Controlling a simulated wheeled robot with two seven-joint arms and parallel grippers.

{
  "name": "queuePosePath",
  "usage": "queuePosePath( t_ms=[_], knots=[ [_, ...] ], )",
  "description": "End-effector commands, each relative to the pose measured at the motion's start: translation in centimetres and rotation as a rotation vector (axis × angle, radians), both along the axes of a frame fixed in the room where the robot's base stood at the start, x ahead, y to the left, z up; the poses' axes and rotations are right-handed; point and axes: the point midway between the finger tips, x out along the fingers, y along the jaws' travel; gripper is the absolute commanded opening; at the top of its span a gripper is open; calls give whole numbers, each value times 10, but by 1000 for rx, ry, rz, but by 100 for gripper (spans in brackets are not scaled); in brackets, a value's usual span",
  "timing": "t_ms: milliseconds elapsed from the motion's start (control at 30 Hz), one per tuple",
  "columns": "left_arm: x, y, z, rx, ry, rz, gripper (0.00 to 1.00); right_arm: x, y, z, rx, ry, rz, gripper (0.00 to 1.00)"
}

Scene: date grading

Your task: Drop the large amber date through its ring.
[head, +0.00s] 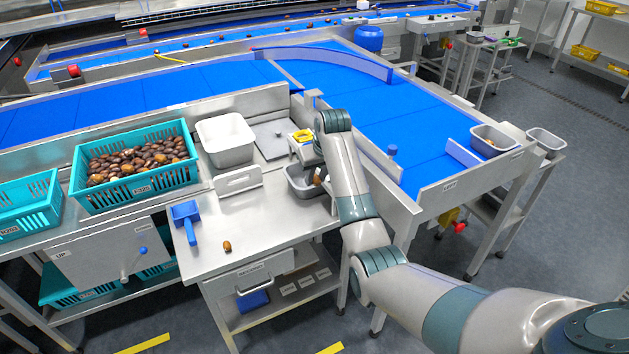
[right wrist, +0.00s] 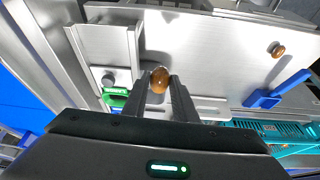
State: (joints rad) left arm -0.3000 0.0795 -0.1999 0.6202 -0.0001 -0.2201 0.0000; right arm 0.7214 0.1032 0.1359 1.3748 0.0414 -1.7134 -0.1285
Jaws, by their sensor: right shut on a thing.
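My right gripper (right wrist: 160,84) is shut on an amber-brown date (right wrist: 160,78), held between the fingertips in the right wrist view. In the head view my right arm reaches over the right end of the steel table, and its hand is mostly hidden behind the arm. A yellow ring-like piece (head: 303,135) shows there beside the arm. In the right wrist view a green labelled piece (right wrist: 115,98) lies left of the held date, apart from it. I cannot tell which ring fits this date. My left gripper is not in view.
Another brown date (head: 227,246) lies on the steel table (head: 265,235) near a blue scoop (head: 186,218). A grey tub (head: 302,182) stands by my right arm. A white tub (head: 225,140) and a teal crate of dates (head: 135,195) are left. Blue belts run behind.

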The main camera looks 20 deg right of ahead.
Motion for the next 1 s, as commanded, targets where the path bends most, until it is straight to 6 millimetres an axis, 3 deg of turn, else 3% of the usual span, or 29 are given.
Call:
queuePosePath(
  t_ms=[167, 333, 500, 700, 833, 1000],
  knots=[
    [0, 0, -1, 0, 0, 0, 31, -19, 10, 32, -10, -3, -47, 17],
    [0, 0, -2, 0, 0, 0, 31, -63, 50, 42, -11, -1, -50, 17],
    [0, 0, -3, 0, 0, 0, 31, -125, 93, 28, -9, 2, -20, 17],
    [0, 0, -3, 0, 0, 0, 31, -199, 126, 3, -5, 3, 14, 17],
    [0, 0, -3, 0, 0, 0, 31, -232, 136, -7, -2, 2, 27, 17],
    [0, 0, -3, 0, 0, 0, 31, -251, 140, -13, 0, 1, 31, 17]
  ],
)
